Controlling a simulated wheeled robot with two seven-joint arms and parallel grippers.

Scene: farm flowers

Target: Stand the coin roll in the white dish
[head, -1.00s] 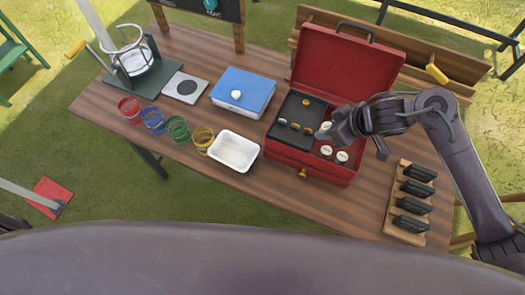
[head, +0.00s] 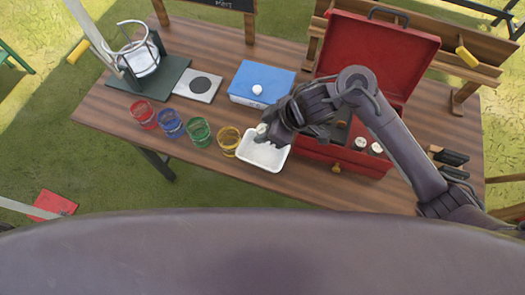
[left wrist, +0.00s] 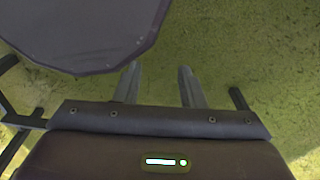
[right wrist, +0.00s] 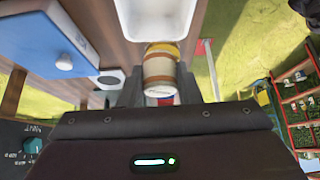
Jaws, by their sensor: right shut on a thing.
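The white dish (head: 275,163) stands near the table's front edge and fills the top of the right wrist view (right wrist: 190,12). My right gripper (head: 266,139) is over the dish, shut on a coin roll (right wrist: 159,72) with tan and brown bands. The roll's pale end (head: 262,128) shows at the fingers in the head view. The roll's lower end is hidden there, so I cannot tell whether it touches the dish. My left gripper (left wrist: 159,88) is open and empty, away from the table over grass; it is not in the head view.
The open red toolbox (head: 340,158) on the right holds two more rolls (head: 367,147). A yellow jar (head: 228,140) stands close left of the dish, beside green, blue and red jars. A blue-lidded box (head: 262,82) stands behind. Black-handled tools (head: 450,158) lie far right.

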